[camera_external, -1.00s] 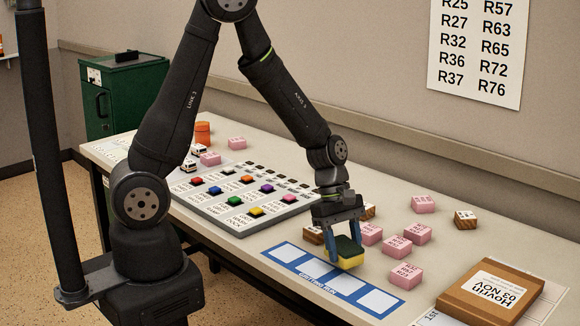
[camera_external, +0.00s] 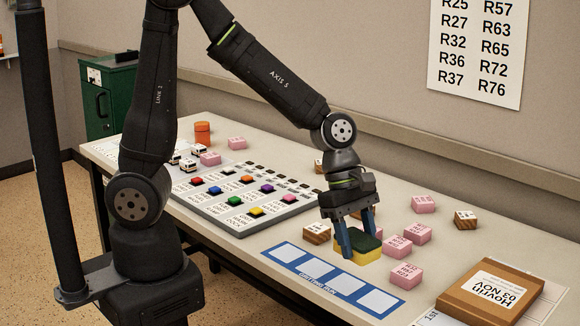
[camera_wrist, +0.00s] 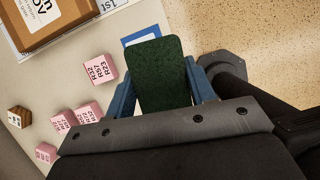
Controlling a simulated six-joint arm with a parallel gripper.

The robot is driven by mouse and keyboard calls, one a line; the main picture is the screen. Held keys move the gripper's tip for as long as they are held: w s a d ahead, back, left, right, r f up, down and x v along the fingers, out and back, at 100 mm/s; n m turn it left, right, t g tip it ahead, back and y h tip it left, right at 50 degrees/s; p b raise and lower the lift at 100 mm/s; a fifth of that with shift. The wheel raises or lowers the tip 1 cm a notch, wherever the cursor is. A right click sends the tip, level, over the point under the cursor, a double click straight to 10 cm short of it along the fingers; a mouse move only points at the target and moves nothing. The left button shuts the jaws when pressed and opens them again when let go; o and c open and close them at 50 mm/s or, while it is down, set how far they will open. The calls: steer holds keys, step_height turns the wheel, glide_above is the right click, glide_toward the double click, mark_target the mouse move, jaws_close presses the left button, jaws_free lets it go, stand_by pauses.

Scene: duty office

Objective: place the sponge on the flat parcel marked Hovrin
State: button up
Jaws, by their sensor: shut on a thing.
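The sponge (camera_external: 367,248) is yellow below with a dark green top. My gripper (camera_external: 358,240) is shut on it, with a blue finger on either side, and holds it above the table behind the blue-edged strip. In the wrist view the sponge's green face (camera_wrist: 160,75) fills the space between the fingers (camera_wrist: 160,92). The flat parcel marked Hovrin (camera_external: 490,292) is a brown box with a white label, lying at the right end of the table, apart from the sponge. Its corner (camera_wrist: 72,18) shows at the top left of the wrist view. Its top is bare except for the label.
Pink blocks (camera_external: 406,276) and wooden blocks (camera_external: 466,220) stand near the gripper and toward the wall. The blue-edged strip (camera_external: 332,281) lies at the table's front edge. A grey panel with coloured buttons (camera_external: 236,201) lies to the left. Several pink blocks stand between sponge and parcel.

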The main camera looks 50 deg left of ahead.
steer(key=w+d+r+n+t, duration=0.1)
steer(key=w+d+n, duration=0.15)
steer(key=d, duration=0.75)
steer(key=w+d+r+n+t, duration=0.1)
steer(key=d+n, duration=0.2)
steer(key=d, duration=0.8)
glide_above(475, 298)
steer(key=a, duration=0.1)
steer(key=f, duration=0.6)
steer(key=shift+s+a+f, duration=0.15)
steer(key=shift+s+f, duration=0.1)
steer(key=shift+f, duration=1.95)
steer(key=shift+f, duration=0.15)
steer(key=o, duration=0.9)
